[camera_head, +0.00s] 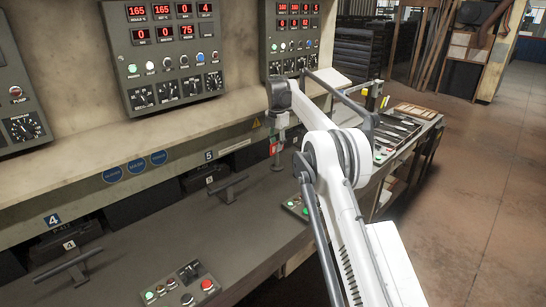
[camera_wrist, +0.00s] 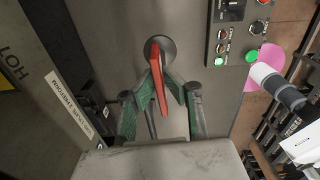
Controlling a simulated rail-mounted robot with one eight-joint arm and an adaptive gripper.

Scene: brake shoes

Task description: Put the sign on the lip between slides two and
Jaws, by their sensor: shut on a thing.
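The sign (camera_wrist: 158,80) is a narrow red piece, seen nearly edge-on in the wrist view, with a round grey base (camera_wrist: 161,44). My gripper (camera_wrist: 160,88) is shut on it with green-padded fingers. In the head view the sign's red part (camera_head: 273,147) shows below my gripper, in front of the press by label 5; whether its base touches the grey lip (camera_head: 190,232) is unclear. The slide handle under label 5 (camera_head: 228,186) and the one by label 4 (camera_head: 72,265) are dark T-bars. No label for slide two shows.
Button boxes stand on the lip, one at the front (camera_head: 182,285) and one to the right (camera_head: 296,207). A tool cart (camera_head: 400,130) stands beyond my arm. A pink disc (camera_wrist: 264,66) shows in the wrist view. The lip is clear between the two T-bars.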

